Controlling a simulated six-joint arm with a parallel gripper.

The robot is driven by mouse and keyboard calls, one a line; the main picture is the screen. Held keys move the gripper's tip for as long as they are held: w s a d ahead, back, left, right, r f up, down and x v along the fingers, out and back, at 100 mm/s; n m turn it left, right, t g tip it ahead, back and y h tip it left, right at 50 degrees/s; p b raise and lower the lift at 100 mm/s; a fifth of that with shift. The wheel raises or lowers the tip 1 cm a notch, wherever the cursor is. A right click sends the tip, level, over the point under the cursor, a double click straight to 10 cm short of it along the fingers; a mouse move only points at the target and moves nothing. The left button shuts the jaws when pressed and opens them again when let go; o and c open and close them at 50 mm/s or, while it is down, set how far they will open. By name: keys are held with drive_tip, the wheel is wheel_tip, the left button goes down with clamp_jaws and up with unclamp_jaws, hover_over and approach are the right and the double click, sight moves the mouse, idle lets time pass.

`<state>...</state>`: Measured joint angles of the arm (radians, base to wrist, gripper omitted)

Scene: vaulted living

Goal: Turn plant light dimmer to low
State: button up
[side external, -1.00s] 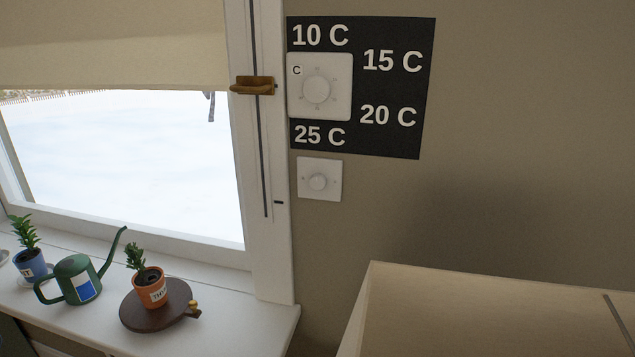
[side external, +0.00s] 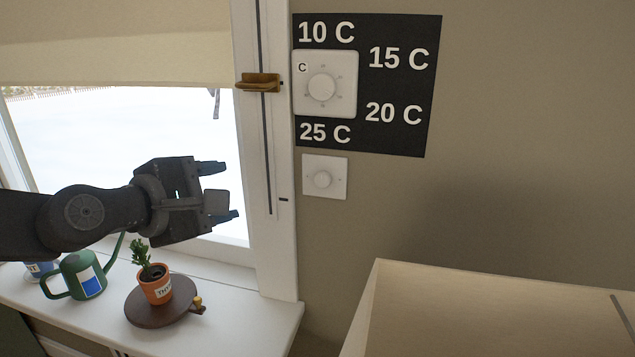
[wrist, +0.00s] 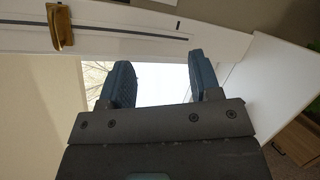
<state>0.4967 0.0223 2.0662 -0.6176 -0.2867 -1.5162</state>
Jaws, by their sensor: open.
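The upper dial (side external: 322,87), marked C, sits on a black panel (side external: 400,85) with 10 C, 15 C, 20 C and 25 C. My gripper (side external: 228,190) is open and empty, in front of the window and left of the dimmer, its fingers pointing right, apart from the wall. In the wrist view the open fingers (wrist: 160,82) frame part of the window; neither dial shows there.
A brass window handle (side external: 257,82) sticks out of the white frame, and it shows in the wrist view (wrist: 60,27). The sill holds a green watering can (side external: 80,274) and an orange potted plant (side external: 156,291) on a round brown board (side external: 150,315). A pale wooden cabinet (side external: 480,305) stands lower right.

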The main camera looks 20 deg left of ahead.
drive_tip(key=w+d+f+n+t+y, duration=0.1)
drive_tip(key=w+d+f+n+t, duration=0.15)
drive_tip(key=d+n, duration=0.4)
drive_tip(key=n+t+y, duration=0.2)
drive_tip(key=n+y, duration=0.2)
drive_tip(key=n, duration=0.6)
approach(322, 180)
drive_tip(key=shift+m+g, duration=0.25)
drive_tip(key=w, duration=0.9)
drive_tip(key=shift+a+r, duration=0.1)
drive_tip(key=shift+r, duration=0.1)
drive_tip(key=c, duration=0.9)
